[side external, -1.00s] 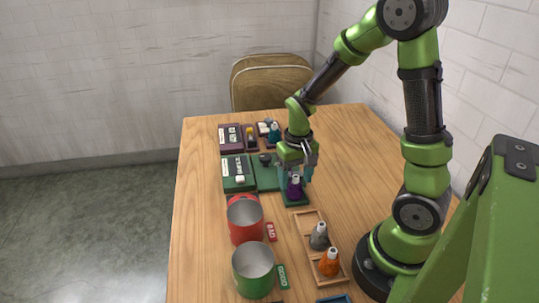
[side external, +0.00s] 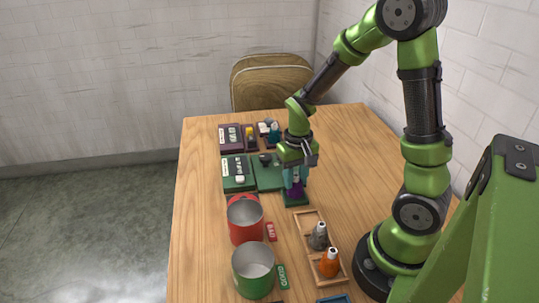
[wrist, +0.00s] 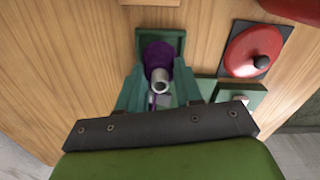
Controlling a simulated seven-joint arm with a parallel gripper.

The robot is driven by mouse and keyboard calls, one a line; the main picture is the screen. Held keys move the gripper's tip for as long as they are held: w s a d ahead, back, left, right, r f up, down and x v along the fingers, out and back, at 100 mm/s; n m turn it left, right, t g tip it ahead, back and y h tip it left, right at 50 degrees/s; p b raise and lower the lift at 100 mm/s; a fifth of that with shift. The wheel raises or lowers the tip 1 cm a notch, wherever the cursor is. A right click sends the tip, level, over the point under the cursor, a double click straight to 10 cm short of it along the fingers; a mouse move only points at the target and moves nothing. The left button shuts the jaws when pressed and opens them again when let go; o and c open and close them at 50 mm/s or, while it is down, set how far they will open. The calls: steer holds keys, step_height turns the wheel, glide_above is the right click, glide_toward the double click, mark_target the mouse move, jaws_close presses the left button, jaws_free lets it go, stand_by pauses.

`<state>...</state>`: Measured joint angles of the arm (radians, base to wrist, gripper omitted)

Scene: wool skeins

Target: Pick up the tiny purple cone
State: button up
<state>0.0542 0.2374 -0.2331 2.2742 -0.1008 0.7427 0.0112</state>
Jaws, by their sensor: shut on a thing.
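The tiny purple cone (side external: 297,188) stands on a small green tray (side external: 296,203) near the middle of the table. In the wrist view the purple cone (wrist: 159,62) shows its pale grey top, over the green tray (wrist: 174,36). My gripper (side external: 296,177) is lowered over the cone, its fingers on either side and shut on it. In the wrist view my gripper (wrist: 160,92) has its teal fingers flanking the cone. I cannot tell whether the cone is clear of the tray.
A wooden tray (side external: 307,238) holds a grey cone (side external: 318,237) and an orange cone (side external: 329,263). Several devices sit behind.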

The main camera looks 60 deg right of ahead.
mark_target(295, 175)
step_height(295, 175, up, 15)
steer(key=shift+f, duration=0.2)
stand_by(0.5)
steer(key=shift+w, duration=0.1)
